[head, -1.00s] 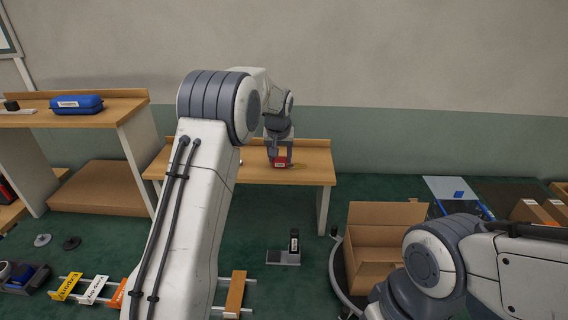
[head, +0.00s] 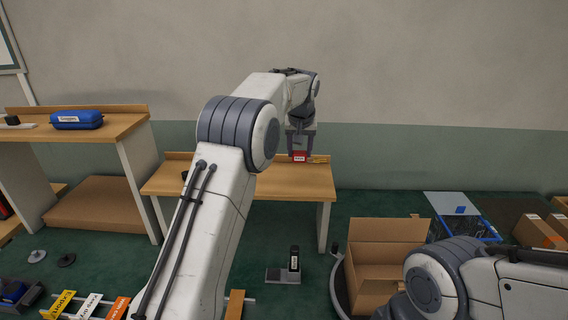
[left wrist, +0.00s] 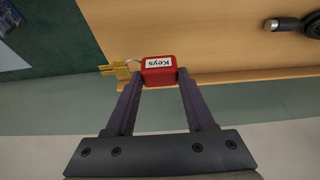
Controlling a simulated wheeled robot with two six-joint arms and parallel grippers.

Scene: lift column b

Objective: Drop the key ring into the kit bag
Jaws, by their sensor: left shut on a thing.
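The key ring (head: 300,157) has a red tag that reads "Keys". In the left wrist view the tag (left wrist: 158,71) sits between the fingertips, with gold keys (left wrist: 118,70) on a ring hanging to its left. My left gripper (head: 300,151) is shut on the tag and holds it at the back right of the wooden table (head: 290,184). A blue bag-like case (head: 77,120) with a white label lies on the higher bench at left. I cannot read its label or be sure that it is the kit bag. My right arm shows at lower right; its gripper is out of sight.
An open cardboard box (head: 388,230) stands on the floor right of the table. A small grey stand with a black block (head: 294,259) is on the floor in front. A dark cable-like item (left wrist: 312,22) lies on the table. My left arm hides part of the tabletop.

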